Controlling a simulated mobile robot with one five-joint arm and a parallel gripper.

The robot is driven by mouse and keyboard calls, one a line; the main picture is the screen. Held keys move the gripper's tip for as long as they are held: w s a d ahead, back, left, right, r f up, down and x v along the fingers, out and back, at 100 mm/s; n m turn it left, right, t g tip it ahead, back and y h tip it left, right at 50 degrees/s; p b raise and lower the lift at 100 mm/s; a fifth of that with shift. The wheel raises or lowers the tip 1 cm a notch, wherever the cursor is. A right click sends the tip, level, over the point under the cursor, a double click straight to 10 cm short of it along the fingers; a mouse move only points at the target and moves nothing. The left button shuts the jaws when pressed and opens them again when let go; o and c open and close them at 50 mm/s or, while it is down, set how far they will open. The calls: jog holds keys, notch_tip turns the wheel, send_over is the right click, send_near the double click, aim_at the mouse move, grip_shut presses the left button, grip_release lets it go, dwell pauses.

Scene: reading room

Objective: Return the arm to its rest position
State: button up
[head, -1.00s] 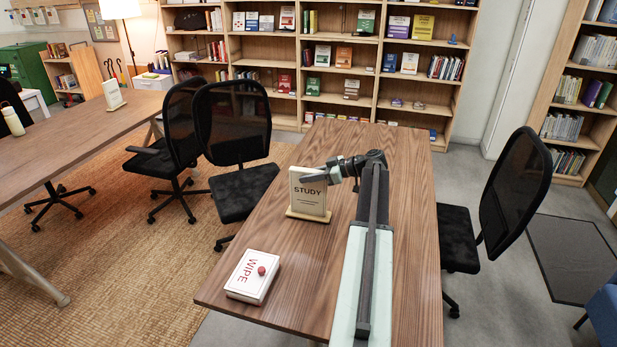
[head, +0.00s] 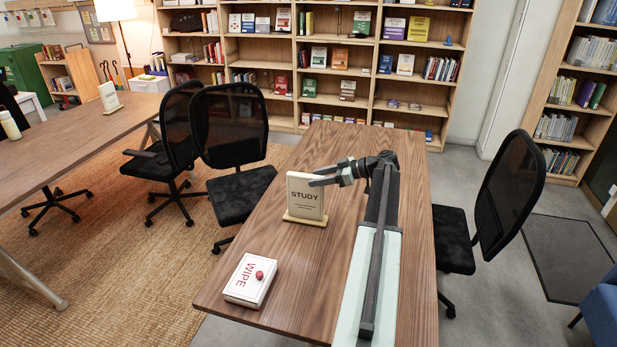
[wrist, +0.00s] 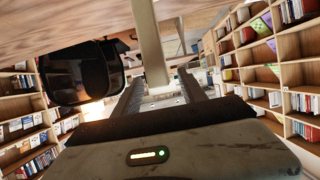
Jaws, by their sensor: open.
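My arm reaches forward over the wooden table (head: 277,238), with its wrist bent to the left. My gripper (head: 318,180) points left in the head view and overlaps the upper right part of the STUDY sign (head: 304,204). I cannot tell whether it touches the sign. The sign stands upright on its base. In the wrist view my gripper (wrist: 160,88) shows two dark fingers spread apart. A pale upright bar (wrist: 150,45) shows between them in the picture; I cannot tell what it is or how far off. I see nothing clearly held.
Black chairs stand left (head: 240,188) and right (head: 455,240) of the table. Shelves (head: 330,110) line the back. The tabletop left of the arm, between sign and box, is clear.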

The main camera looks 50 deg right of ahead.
jog(key=v, duration=0.2)
jog(key=shift+s+d+r, duration=0.1)
jog(key=shift+s+d, duration=0.05)
jog(key=shift+s, duration=0.1)
